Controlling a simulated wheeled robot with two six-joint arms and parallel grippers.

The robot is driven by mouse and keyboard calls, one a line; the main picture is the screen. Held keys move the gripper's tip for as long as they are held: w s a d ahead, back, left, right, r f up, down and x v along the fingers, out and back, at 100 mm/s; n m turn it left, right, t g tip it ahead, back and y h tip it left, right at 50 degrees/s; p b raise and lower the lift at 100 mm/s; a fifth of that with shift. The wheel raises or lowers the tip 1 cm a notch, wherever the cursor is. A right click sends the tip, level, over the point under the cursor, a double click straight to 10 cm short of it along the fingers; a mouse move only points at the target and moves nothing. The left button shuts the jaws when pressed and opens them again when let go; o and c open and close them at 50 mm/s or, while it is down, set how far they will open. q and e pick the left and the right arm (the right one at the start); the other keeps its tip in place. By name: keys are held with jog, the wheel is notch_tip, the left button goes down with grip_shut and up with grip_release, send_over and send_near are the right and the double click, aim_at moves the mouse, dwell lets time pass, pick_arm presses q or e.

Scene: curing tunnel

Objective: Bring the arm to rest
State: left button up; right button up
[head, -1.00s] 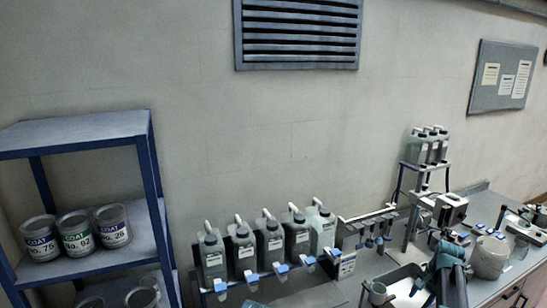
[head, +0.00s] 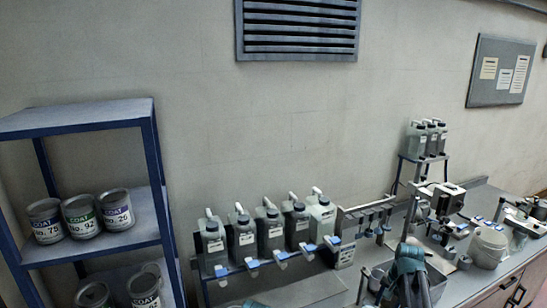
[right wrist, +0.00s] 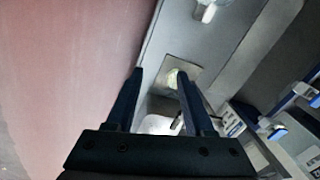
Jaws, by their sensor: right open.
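My right arm shows at the lower right of the head view, in front of the bench, and is cut off by the bottom edge. Its fingertips cannot be made out there. In the right wrist view my right gripper (right wrist: 160,73) has its two dark fingers apart, with nothing held between them. Beyond the fingers are the grey bench edge and a small square plate with a pale round spot (right wrist: 173,78). My left gripper is not in view.
A blue-framed shelf (head: 75,123) with several coating cans stands at the left. Several grey jugs (head: 270,232) stand in a blue rack. In the wrist view, reddish floor (right wrist: 60,80) lies left of the bench.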

jog(key=s+a+f+n+b, duration=0.4)
jog(key=s+a, duration=0.3)
jog(key=a, duration=0.2)
jog(key=s+a+f+n+g+h+b, duration=0.1)
jog(key=s+a+f+n+b, duration=0.3)
jog(key=s+a, duration=0.3)
jog(key=s+a+f+n+h+b, duration=0.1)
jog(key=s+a+f+n+b, duration=0.3)
jog(key=a, duration=0.9)
jog(key=shift+s+a+f+n+g+b, duration=0.3)
jog(key=shift+s+f+n, duration=0.6)
jog(key=shift+s, duration=0.6)
